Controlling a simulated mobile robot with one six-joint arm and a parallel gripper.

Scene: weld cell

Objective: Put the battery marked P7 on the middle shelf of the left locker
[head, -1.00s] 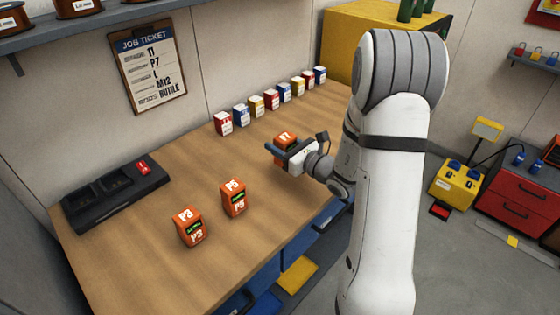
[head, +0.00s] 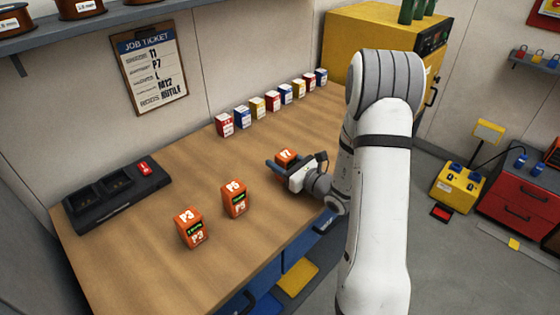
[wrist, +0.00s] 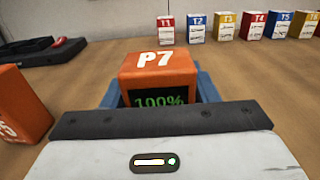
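The battery marked P7 (head: 287,156) is an orange block with a dark front. In the wrist view the P7 battery (wrist: 160,70) stands upright, its green display reading 100%. My gripper (head: 282,164) has its blue fingers on either side of it, close against it, and is shut on it over the wooden bench. The battery's lower part is hidden, so I cannot tell whether it touches the bench. No left locker or middle shelf can be made out in either view.
Orange batteries P3 (head: 190,229) and P5 (head: 234,198) stand on the bench (head: 140,240), left of my gripper. A black charger (head: 118,195) lies at the left. Several small coloured boxes (head: 257,107) line the back. A yellow cabinet (head: 375,45) stands beyond the bench.

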